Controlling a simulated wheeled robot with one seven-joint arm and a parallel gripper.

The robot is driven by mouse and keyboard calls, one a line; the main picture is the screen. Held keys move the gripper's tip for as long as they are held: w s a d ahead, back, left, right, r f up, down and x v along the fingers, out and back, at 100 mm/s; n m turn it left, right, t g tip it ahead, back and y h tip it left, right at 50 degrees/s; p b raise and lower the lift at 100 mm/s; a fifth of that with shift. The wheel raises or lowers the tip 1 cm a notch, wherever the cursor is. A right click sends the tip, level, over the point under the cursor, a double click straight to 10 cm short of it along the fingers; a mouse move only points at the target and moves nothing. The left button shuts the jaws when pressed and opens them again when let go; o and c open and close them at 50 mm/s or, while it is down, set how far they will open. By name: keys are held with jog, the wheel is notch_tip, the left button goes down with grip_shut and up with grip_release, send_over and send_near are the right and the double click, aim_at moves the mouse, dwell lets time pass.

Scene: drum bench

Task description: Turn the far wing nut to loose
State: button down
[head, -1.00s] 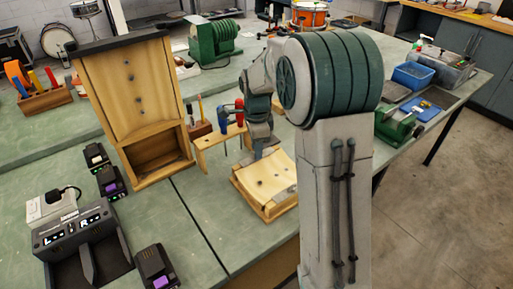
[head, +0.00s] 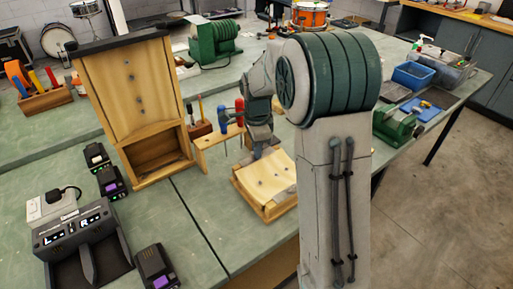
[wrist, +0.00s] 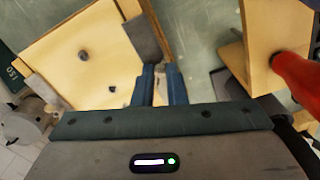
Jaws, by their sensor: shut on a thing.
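A pale wooden block (head: 262,178) with a sloping top and small dark fittings stands on the bench in the head view. The same block (wrist: 60,45) fills the left of the wrist view, with two dark knobs (wrist: 83,53) on its face. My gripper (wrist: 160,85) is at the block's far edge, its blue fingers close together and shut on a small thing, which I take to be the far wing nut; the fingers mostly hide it. In the head view my gripper (head: 264,152) is low over the block's back edge. I cannot make out the nut's wing angle.
A wooden tool rack (head: 207,150) with screwdrivers stands close behind and left of the block; its red handle (wrist: 297,78) is near in the wrist view. A tall wooden stand (head: 130,100) is farther left. A charger (head: 80,235) and batteries lie at the front left.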

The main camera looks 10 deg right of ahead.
jog(key=n, duration=0.5)
jog(key=shift+n, duration=0.3)
jog(key=n, duration=0.5)
jog(key=shift+r, duration=0.1)
jog(key=n, duration=0.6)
jog(key=n+p, duration=0.1)
jog(key=n, duration=0.4)
jog(key=shift+r, duration=0.1)
jog(key=n+p, duration=0.1)
jog(key=n, duration=0.5)
jog(key=shift+n, duration=0.3)
jog(key=n+p, duration=0.2)
jog(key=n, duration=0.4)
jog(key=shift+w+r+n+p, duration=0.1)
jog(key=shift+n+p, duration=0.2)
jog(key=shift+p, duration=0.1)
jog(key=n+p, duration=0.3)
jog(key=n, duration=0.2)
jog(key=shift+n+p, duration=0.95)
jog(key=shift+n, duration=0.75)
